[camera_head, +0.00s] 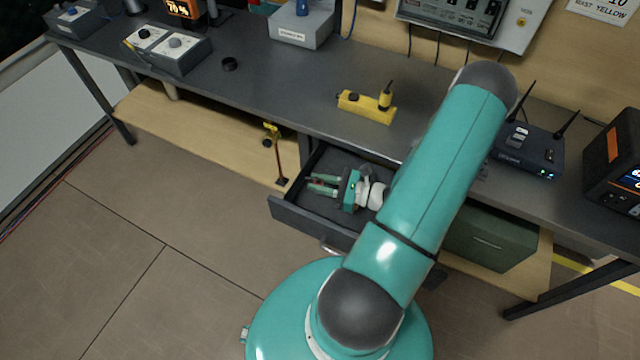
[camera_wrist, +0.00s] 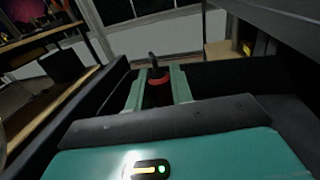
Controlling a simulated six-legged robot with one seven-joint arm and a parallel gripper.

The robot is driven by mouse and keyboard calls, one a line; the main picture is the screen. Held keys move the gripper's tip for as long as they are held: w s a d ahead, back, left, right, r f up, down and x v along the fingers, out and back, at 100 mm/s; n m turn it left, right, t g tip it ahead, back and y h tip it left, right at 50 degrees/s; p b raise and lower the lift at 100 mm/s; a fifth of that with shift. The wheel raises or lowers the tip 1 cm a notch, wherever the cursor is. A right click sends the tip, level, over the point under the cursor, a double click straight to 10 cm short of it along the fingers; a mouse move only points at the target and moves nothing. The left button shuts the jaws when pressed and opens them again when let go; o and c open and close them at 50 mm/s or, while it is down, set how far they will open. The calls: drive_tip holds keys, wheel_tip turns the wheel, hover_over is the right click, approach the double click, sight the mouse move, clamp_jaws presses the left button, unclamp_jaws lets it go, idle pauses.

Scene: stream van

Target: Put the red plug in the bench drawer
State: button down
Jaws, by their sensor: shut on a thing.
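The bench drawer (camera_head: 303,219) is pulled out from under the dark workbench. My gripper (camera_head: 318,184) is inside the drawer opening, its fingers pointing left. In the wrist view my gripper (camera_wrist: 159,92) is shut on the red plug (camera_wrist: 158,83), which shows as a red and black piece between the fingertips with a black stub pointing up. In the head view the plug is mostly hidden between the fingers. The drawer walls (camera_wrist: 93,100) rise on both sides of the gripper. I cannot tell whether the plug touches the drawer floor.
On the bench top (camera_head: 290,100) are a yellow block (camera_head: 366,107) with a yellow plug standing in it, grey boxes (camera_head: 168,50) and a router (camera_head: 528,148) with antennas. A green box (camera_head: 490,238) is on the shelf right of the drawer. The floor at left is clear.

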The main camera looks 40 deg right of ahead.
drive_tip(key=shift+f, duration=0.4)
drive_tip(key=shift+f, duration=0.1)
drive_tip(key=shift+f, duration=0.35)
drive_tip(key=shift+f, duration=0.15)
drive_tip(key=c, duration=1.2)
unclamp_jaws()
drive_tip(key=shift+c, duration=0.2)
